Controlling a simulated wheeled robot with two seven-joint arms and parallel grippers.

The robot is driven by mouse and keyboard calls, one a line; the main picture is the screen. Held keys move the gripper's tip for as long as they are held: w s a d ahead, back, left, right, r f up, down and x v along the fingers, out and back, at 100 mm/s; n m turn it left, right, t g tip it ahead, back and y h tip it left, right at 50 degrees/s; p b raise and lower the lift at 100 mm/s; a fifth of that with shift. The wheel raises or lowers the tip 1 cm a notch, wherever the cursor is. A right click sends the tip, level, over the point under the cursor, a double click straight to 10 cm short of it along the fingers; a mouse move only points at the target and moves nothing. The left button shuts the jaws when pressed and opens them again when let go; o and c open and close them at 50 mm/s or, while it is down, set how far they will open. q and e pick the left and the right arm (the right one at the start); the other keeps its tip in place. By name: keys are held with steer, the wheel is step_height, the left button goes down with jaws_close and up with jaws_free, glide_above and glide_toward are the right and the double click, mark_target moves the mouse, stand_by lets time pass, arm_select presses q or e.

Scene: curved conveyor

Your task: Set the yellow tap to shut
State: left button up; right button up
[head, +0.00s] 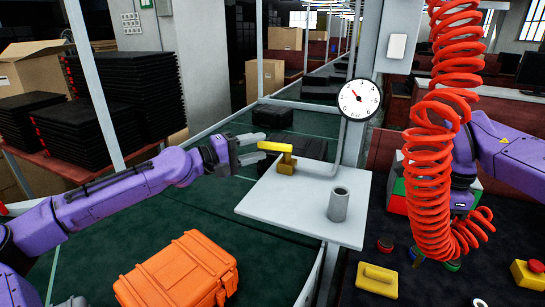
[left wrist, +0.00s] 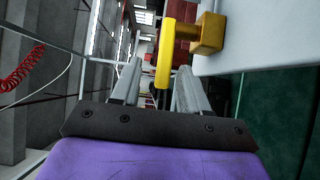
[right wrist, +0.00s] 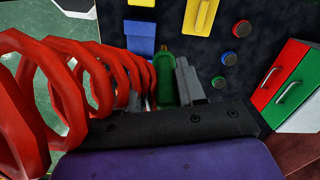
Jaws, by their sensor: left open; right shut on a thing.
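The yellow tap (head: 286,164) sits at the back left of a pale plate, its lever (head: 274,147) pointing left toward my left gripper. My left gripper (head: 252,148) is open, with its fingertips close to the lever's free end. In the left wrist view the lever (left wrist: 164,55) lies in line with the gap between the fingers (left wrist: 157,88); I cannot tell whether they touch. The tap's block (left wrist: 208,34) is right of it. My right gripper (right wrist: 164,82) is shut on a green tool (right wrist: 164,70) beside the red coiled hose (right wrist: 50,90). The coil largely hides this gripper in the head view.
The pale plate (head: 265,205) also carries a grey cup (head: 339,204). A round bar gauge (head: 359,99) stands above it on a post. An orange case (head: 180,272) lies on the green conveyor (head: 262,262). The red coil (head: 428,150) hangs at right.

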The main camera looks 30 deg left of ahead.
mark_target(275, 146)
arm_select(q)
steer(key=w+d, duration=0.1)
steer(key=w+f, duration=0.1)
steer(key=w, duration=0.1)
steer(key=w+d+b, duration=0.1)
steer(key=w, duration=0.1)
steer(key=shift+w+d+f, duration=0.15)
steer(key=shift+w+d, duration=0.05)
steer(key=shift+d, duration=0.1)
arm_select(e)
steer(key=w+f, duration=0.1)
steer(key=f, duration=0.2)
steer(key=shift+w+f, duration=0.15)
steer(key=shift+w, duration=0.25)
arm_select(q)
steer(key=shift+s+d+r, duration=0.1)
steer(key=shift+r, duration=0.25)
arm_select(e)
steer(key=shift+s+a, duration=0.1)
steer(key=shift+s, duration=0.25)
steer(key=shift+a, duration=0.1)
arm_select(q)
steer(key=c, duration=0.4)
steer(key=shift+s+d, duration=0.1)
jaws_close()
arm_select(e)
steer(key=shift+r, duration=0.2)
